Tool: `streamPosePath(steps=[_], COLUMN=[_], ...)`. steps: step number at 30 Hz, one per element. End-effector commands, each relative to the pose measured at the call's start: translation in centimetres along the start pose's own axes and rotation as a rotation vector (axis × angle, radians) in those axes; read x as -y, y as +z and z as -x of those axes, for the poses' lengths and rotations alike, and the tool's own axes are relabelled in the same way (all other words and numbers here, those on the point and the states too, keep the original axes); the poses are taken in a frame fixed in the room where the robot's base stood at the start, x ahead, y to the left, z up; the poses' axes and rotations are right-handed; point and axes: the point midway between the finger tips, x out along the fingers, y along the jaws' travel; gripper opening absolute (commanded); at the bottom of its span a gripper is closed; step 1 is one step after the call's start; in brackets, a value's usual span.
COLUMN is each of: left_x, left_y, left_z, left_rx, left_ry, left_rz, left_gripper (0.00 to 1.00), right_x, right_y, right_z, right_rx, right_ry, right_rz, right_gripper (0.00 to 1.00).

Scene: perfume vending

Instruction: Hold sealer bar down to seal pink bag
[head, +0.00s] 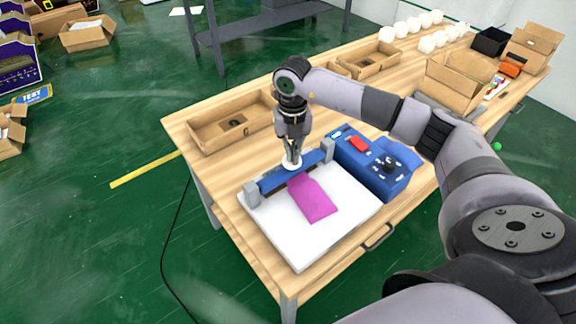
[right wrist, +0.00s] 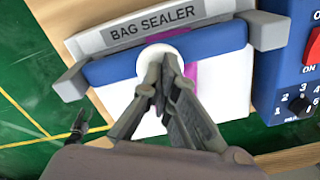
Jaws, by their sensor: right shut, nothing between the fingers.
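The bag sealer (head: 338,235) has a white bed and a blue sealer bar (head: 316,160) across its back, between two grey end brackets. The pink bag (head: 314,199) lies flat on the white bed, its upper end at the bar. My right gripper (head: 292,162) points down at the bar, shut and empty, its fingertips at the white round knob. In the right wrist view the closed fingertips (right wrist: 161,62) cover part of the white knob (right wrist: 176,50), and pink shows on both sides of the blue bar (right wrist: 215,42). Whether the bar is fully down I cannot tell.
A blue control box (head: 370,162) with a red switch and a dial stands right of the sealer. A cardboard tray (head: 232,122) lies behind it at left. Open boxes (head: 460,80) and white round items (head: 427,43) are further back.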

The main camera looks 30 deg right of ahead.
Motion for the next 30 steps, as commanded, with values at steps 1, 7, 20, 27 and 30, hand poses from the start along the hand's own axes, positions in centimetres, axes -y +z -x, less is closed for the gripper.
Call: streamPosePath(steps=[1,7,20,27,30], left_x=[0.0,0.0,0.0,0.0,0.0], left_y=[0.0,0.1,0.1,0.1,0.1], left_z=[-0.2,-0.7,-1.3,-1.4,-1.5], left_rx=[0.0,0.0,0.0,0.0,0.0], left_ry=[0.0,0.0,0.0,0.0,0.0], left_rz=[0.0,0.0,0.0,0.0,0.0], left_gripper=[0.4,0.4,0.4,0.4,0.4], right_x=[0.0,0.0,0.0,0.0,0.0], right_y=[0.0,-0.1,-0.1,-0.1,-0.1], right_z=[-0.4,-1.0,-1.9,-2.1,-2.1], right_rx=[-0.001,-0.002,-0.002,-0.002,-0.003], right_ry=[-0.001,-0.001,-0.001,-0.001,-0.001], right_rz=[0.0,0.0,0.001,0.001,0.001], right_gripper=[0.0,0.0,0.0,0.0,0.0])
